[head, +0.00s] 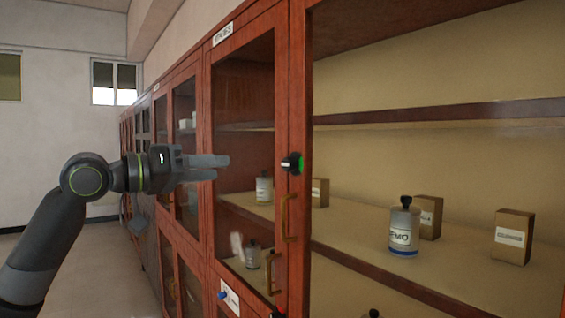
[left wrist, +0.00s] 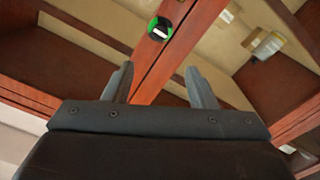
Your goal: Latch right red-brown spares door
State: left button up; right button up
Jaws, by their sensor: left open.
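The red-brown cabinet has a glass door (head: 245,95) with a small label above it. A round black latch knob (head: 292,163) with a green part sits on the upright at the door's right side. In the left wrist view the knob (left wrist: 160,29) shows a pale bar across its face inside a green ring. A brass handle (head: 289,218) is below the knob. My left gripper (head: 222,167) is open and empty, left of the knob and apart from it. In the left wrist view the knob is beyond the fingertips (left wrist: 158,80). My right gripper is out of view.
Shelves on the right hold a labelled bottle (head: 404,232) and brown boxes (head: 513,238). A blue knob (head: 222,295) and another brass handle (head: 272,274) are lower down. More cabinets (head: 158,140) run along the wall to the left. Floor (head: 100,240) is clear beside them.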

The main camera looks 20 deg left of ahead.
aim_at(285, 163)
pick_arm(q)
jog(key=p+x, duration=0.6)
jog(key=x, duration=0.9)
jog(key=shift+r, duration=0.15)
jog(key=shift+p+x, duration=0.45)
jog(key=shift+x, duration=0.4)
jog(key=c, duration=1)
jog(key=shift+o, duration=0.2)
